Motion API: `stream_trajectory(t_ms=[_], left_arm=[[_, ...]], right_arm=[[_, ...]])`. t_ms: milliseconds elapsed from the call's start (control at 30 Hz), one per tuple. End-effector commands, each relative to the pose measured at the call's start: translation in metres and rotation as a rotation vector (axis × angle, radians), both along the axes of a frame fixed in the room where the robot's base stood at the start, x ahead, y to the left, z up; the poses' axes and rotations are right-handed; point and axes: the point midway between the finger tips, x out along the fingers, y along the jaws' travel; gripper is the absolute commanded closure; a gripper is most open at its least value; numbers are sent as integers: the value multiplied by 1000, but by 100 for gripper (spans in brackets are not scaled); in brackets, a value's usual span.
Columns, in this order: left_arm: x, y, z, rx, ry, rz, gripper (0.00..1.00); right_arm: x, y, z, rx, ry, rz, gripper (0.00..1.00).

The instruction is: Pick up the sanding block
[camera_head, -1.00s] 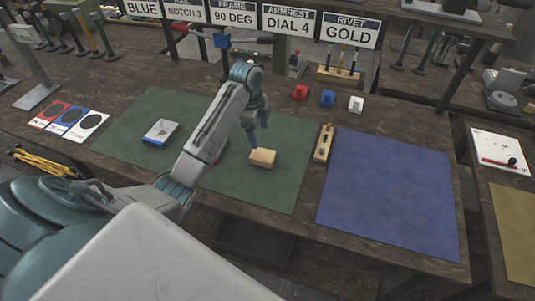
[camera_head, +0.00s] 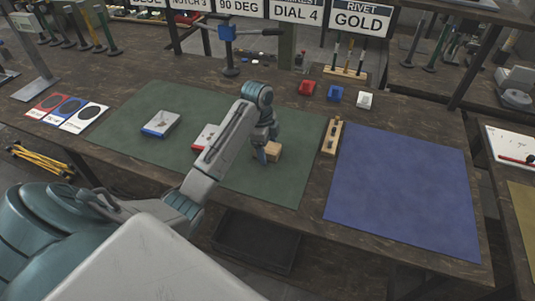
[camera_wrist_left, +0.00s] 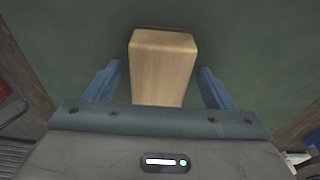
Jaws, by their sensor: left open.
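The sanding block, a light wooden block (camera_head: 272,151), lies on the green mat (camera_head: 225,170). It also shows in the left wrist view (camera_wrist_left: 162,70). My left gripper (camera_head: 264,148) is down at the block, pointing at the mat. In the left wrist view my left gripper (camera_wrist_left: 157,80) is open, with one blue finger on each side of the block and visible gaps between. The block's near end is hidden by the gripper body. My right gripper is not in view.
A blue-and-white block (camera_head: 161,124) and a red-and-white block (camera_head: 206,136) lie on the mat; my left arm partly covers the latter. A wooden holder (camera_head: 332,137) stands to the right, beside a clear blue mat (camera_head: 400,190). A hand press (camera_head: 230,50) stands behind.

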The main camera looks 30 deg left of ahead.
Motion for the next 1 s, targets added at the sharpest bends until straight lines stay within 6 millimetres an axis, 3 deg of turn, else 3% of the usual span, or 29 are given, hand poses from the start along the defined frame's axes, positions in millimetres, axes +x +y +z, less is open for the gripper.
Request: stream_trajectory(t_ms=[200, 467, 767, 1000], left_arm=[[0, 0, -1, 1, -1, 0, 24], [0, 0, -1, 1, -1, -1, 73], [0, 0, 1, 1, -2, -1, 73], [1, 0, 21, 2, -5, 0, 73]], right_arm=[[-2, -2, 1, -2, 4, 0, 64], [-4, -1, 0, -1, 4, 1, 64], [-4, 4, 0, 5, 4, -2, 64], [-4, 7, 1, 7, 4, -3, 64]])
